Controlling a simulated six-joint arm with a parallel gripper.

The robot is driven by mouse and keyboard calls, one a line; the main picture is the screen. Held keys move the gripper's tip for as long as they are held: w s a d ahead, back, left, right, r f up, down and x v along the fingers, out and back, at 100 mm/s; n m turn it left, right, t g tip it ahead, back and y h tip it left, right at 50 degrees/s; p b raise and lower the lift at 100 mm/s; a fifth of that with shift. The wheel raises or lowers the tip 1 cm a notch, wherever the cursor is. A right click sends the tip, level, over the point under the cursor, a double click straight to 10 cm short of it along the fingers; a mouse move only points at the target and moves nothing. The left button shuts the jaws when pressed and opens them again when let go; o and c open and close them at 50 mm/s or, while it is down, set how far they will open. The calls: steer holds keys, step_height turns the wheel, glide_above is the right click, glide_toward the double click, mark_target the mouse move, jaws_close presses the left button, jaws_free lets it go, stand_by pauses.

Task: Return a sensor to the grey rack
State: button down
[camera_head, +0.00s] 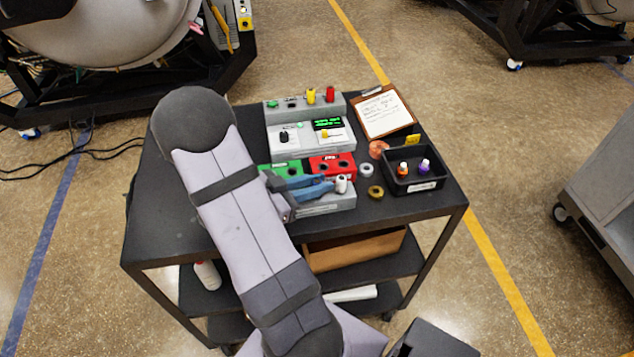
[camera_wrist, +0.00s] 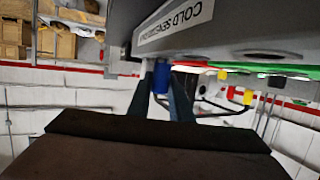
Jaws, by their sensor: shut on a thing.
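The grey rack (camera_head: 326,206) stands at the front of the cart top, below the green and red blocks. Its front label, reading COLD SENSORS upside down, fills the top of the wrist view (camera_wrist: 178,25). My gripper (camera_head: 328,186) reaches in from the left over the rack's right end. In the wrist view its fingers (camera_wrist: 161,84) are shut on a blue sensor (camera_wrist: 161,77) right by the rack. A white cylindrical piece (camera_head: 341,183) shows at the fingertips; I cannot tell whether it belongs to the held sensor, or whether that sensor is inside a hole.
A black tray (camera_head: 415,187) at the right holds an orange-capped sensor (camera_head: 403,169) and a purple-capped one (camera_head: 424,166). Tape rolls (camera_head: 376,192) lie between rack and tray. Behind are the green block (camera_head: 285,168), red block (camera_head: 335,164), a display unit (camera_head: 312,135) and a clipboard (camera_head: 388,113).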

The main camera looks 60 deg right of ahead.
steer(key=shift+f, duration=0.15)
steer(key=c, duration=1.1)
jaws_free()
steer(key=shift+r+p, duration=3.05)
steer(key=shift+p, duration=0.15)
